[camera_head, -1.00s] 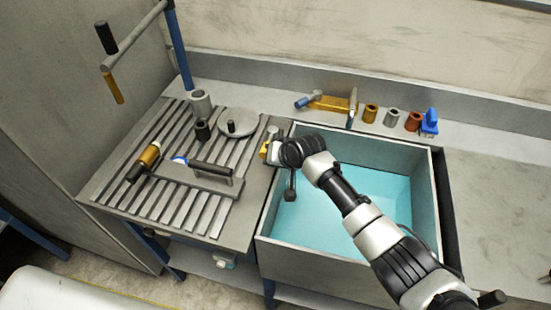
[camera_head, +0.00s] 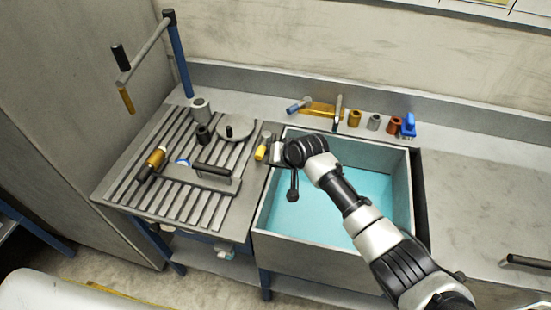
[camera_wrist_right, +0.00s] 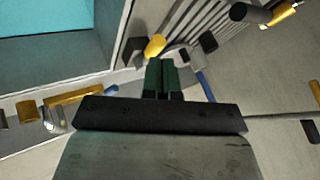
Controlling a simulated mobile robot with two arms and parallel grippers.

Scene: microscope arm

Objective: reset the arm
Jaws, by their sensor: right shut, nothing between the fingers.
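The arm (camera_head: 143,57) is a grey bar on a tall blue post (camera_head: 180,62) at the far left corner of the counter. It has a black knob (camera_head: 119,57) on top of its free end and an orange handle (camera_head: 127,101) hanging below. In the right wrist view the grey bar (camera_wrist_right: 280,114) shows at the right. My right gripper (camera_wrist_right: 162,75) is shut and empty. In the head view it is partly hidden at the sink's left rim, beside a yellow-ended object (camera_head: 261,153), well apart from the arm. My left gripper is not in view.
A slatted drainboard (camera_head: 187,207) carries a round lid (camera_head: 234,127), grey and dark cups, a yellow-and-black tool (camera_head: 153,163) and a black-handled tool (camera_head: 213,171). The blue-lined sink (camera_head: 330,200) lies below my arm. Small cylinders and a blue item (camera_head: 408,126) line the back ledge.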

